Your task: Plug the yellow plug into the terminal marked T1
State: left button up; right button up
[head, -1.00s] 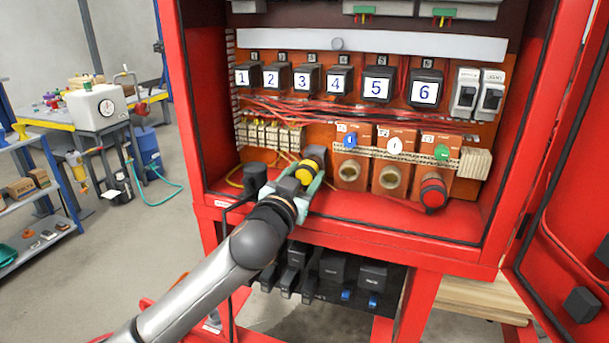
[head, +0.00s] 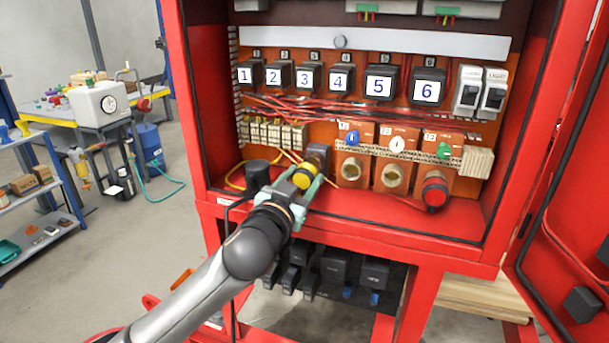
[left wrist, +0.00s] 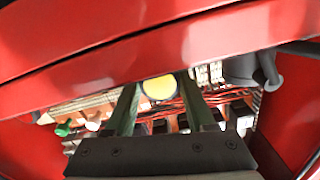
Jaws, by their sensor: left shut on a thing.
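The yellow plug (head: 302,178) is between the fingers of my left gripper (head: 308,180), which is shut on it. In the left wrist view the round yellow end of the plug (left wrist: 158,88) shows between the two fingers (left wrist: 160,108). The plug is left of the row of three terminals. The leftmost terminal (head: 352,170), under a blue marker, has an open round socket; I take it as T1, but its small label is hard to read. The middle terminal (head: 393,179) is also open. A red plug (head: 435,190) sits at the right terminal. The right gripper is not in view.
The red cabinet floor (head: 375,215) is clear before the sockets. A white slotted duct (head: 400,151) crosses the terminals. The open cabinet door (head: 560,190) bounds the right.

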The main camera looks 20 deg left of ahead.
pick_arm(q)
jog(key=shift+s, duration=1.1)
jog(key=shift+r, duration=0.1)
